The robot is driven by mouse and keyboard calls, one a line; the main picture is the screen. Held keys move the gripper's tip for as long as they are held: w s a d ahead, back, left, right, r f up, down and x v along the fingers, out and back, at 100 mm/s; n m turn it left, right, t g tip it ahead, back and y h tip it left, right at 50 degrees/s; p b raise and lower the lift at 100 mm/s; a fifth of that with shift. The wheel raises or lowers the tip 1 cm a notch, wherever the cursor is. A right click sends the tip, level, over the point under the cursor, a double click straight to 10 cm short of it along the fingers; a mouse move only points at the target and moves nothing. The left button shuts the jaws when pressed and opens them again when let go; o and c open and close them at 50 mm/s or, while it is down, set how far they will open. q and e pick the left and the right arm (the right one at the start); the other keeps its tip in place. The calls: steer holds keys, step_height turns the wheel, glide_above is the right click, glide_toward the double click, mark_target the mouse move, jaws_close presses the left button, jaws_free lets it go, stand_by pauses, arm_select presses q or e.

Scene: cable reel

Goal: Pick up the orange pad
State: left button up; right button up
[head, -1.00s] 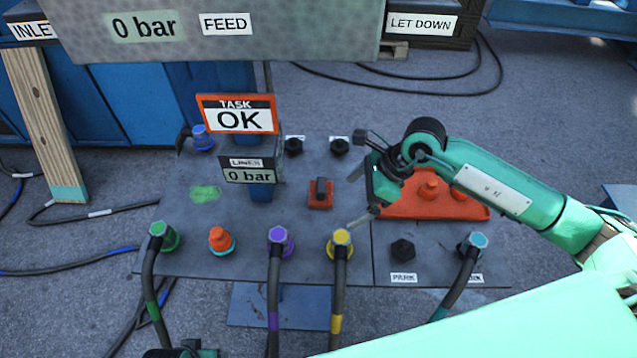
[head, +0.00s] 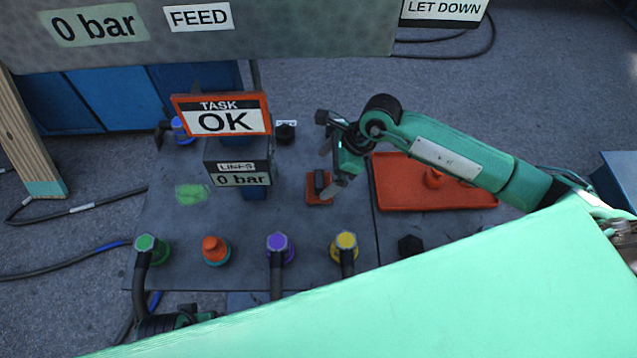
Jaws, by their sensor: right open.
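The orange pad (head: 313,201) is a small orange square with an upright black grip block (head: 319,182) on it. It lies on the dark grey panel, left of the orange tray. My right gripper (head: 329,167) is open just right of and above the pad, its two fingers spread toward the left, one near the pad's right side. It holds nothing. I cannot tell whether a finger touches the block. My left gripper's fingers do not show.
The orange tray (head: 390,200) with an orange cap lies under my right forearm. Green (head: 146,244), orange (head: 214,248), purple (head: 278,245) and yellow (head: 345,243) connectors line the front.

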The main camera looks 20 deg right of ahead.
mark_target(320, 178)
steer(key=x, duration=0.6)
steer(key=shift+w+d+f, duration=0.1)
steer(key=shift+w+f, duration=0.05)
steer(key=shift+f, duration=0.2)
steer(key=c, duration=0.9)
